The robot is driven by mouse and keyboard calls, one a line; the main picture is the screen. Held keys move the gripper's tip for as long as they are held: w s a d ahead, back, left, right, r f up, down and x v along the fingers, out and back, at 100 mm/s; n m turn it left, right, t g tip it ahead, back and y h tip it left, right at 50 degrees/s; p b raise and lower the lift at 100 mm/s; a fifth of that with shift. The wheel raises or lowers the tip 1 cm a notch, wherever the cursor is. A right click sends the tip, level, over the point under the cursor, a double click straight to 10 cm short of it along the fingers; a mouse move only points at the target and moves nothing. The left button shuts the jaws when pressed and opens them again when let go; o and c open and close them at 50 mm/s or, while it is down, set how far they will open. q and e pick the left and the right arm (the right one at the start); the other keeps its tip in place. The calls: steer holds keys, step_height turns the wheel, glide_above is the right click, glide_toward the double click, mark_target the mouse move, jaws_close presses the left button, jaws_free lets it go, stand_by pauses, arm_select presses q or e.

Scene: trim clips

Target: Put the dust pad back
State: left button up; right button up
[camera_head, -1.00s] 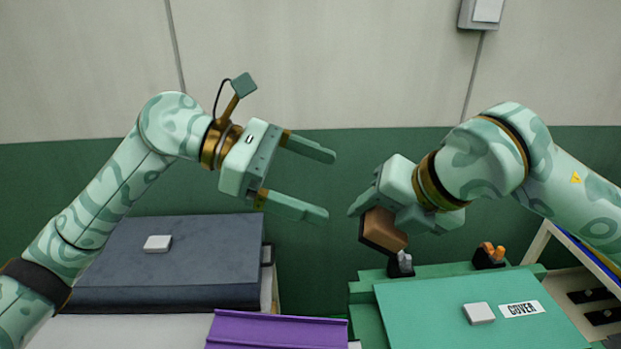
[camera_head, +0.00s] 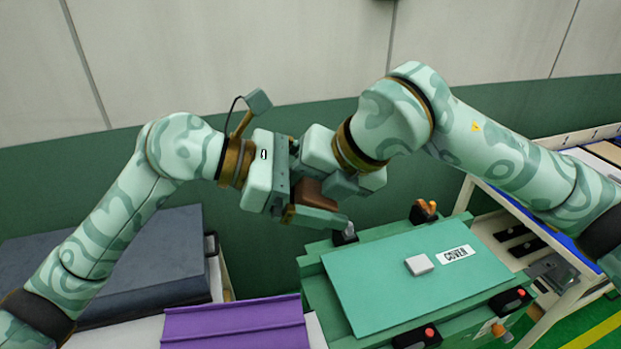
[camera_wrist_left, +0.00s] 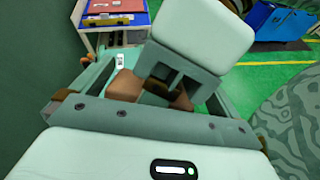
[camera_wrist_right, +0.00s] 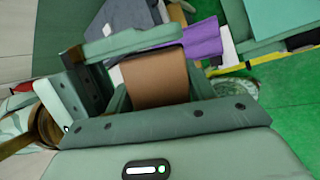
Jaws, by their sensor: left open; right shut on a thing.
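The dust pad, a brown block (camera_head: 314,192), is held in my right gripper (camera_head: 325,182), in the air behind the green cover. It shows large between the right jaws in the right wrist view (camera_wrist_right: 156,78). My left gripper (camera_head: 308,188) is open and has its jaws around the pad and right gripper from the left; whether they touch the pad cannot be told. In the left wrist view the brown pad (camera_wrist_left: 124,86) is partly hidden by the right gripper between the spread left fingers.
A green cover panel (camera_head: 380,294) with a white knob and a COVER label lies below right. Grey and orange clips (camera_head: 424,209) stand behind it. A purple ridged piece (camera_head: 235,325) and a dark slab (camera_head: 110,262) lie left. A rack (camera_head: 520,235) stands right.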

arm_select(q)
steer(key=c, duration=1)
steer(key=shift+c, duration=0.4)
arm_select(e)
steer(key=o, duration=1.1)
